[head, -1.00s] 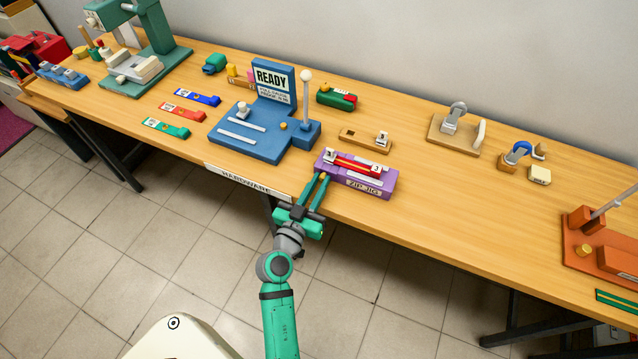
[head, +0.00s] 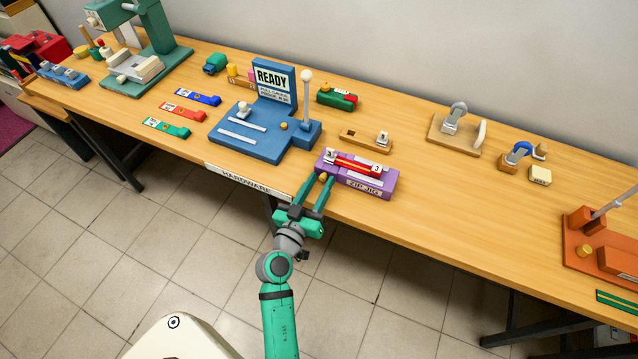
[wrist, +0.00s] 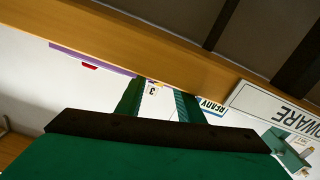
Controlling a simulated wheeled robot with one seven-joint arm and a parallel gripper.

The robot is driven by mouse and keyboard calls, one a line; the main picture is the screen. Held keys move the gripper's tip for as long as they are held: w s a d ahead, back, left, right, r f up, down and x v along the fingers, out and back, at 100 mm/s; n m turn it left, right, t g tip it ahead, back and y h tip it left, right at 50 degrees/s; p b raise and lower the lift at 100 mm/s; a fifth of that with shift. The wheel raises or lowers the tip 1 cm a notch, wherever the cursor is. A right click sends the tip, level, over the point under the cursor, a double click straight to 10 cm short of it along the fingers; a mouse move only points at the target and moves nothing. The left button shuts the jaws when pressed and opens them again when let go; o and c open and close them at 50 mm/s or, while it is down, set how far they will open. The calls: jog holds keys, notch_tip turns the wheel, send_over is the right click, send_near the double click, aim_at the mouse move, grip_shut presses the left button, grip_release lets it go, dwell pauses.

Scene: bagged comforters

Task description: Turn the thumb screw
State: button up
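A small brass knob, likely the thumb screw (head: 323,177), shows at the front left of the purple zip jig (head: 385,189) in the head view. My gripper (head: 319,177) is open at the table's front edge, with its green fingers on either side of the knob in the picture. I cannot tell whether they touch it. The jig holds a red strip (head: 358,166) between white blocks. In the wrist view my open gripper (wrist: 158,86) points towards the jig (wrist: 95,58); a white block marked 3 (wrist: 152,90) shows between the fingers, and the knob is not clear.
The blue READY fixture (head: 255,147) stands behind and left of the jig, with its own brass knob (head: 284,126). A wooden block (head: 365,141) lies behind the jig. An orange fixture (head: 610,245) stands far right.

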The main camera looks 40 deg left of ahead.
jog(key=v, duration=1)
jog(key=shift+s, duration=0.4)
jog(key=w+m, duration=0.1)
jog(key=w, duration=0.2)
jog(key=w+a+m, duration=0.1)
jog(key=w+m, duration=0.1)
jog(key=w, duration=0.2)
jog(key=w+a+m, duration=0.1)
jog(key=w, duration=0.2)
jog(key=shift+w+a, duration=0.2)
jog(key=shift+a, duration=0.05)
jog(key=shift+w+d, duration=0.1)
jog(key=shift+m, duration=0.3)
grip_shut()
jog(key=shift+s, duration=0.2)
